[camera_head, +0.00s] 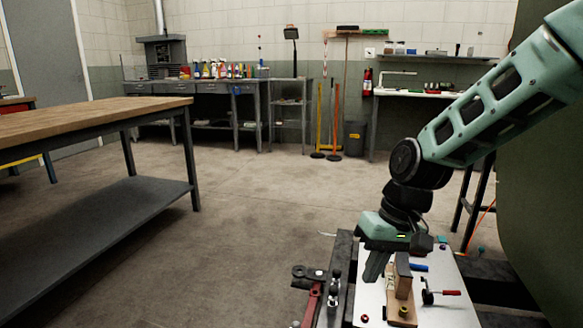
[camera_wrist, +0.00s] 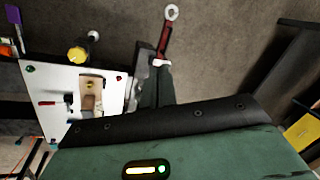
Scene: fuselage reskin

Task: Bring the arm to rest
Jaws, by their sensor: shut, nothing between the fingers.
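My green arm reaches in from the upper right in the head view and bends down at a black joint. My gripper (camera_head: 375,268) points down over the left part of a white board (camera_head: 455,312). Its fingers are shut and hold nothing. In the wrist view my gripper (camera_wrist: 157,88) shows beyond its green body and black edge strip, with the white board (camera_wrist: 45,75) to its left. The fingertips look apart from the board's parts, though the exact gap is hard to tell.
A wooden block with a dark upright piece (camera_head: 403,268) and a red-handled crank (camera_head: 440,295) sit on the board. A red-handled tool (camera_head: 311,304) lies left of it. A wood-topped workbench (camera_head: 90,112) stands left; a large green panel (camera_head: 545,170) right. Open floor (camera_head: 270,200) lies between.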

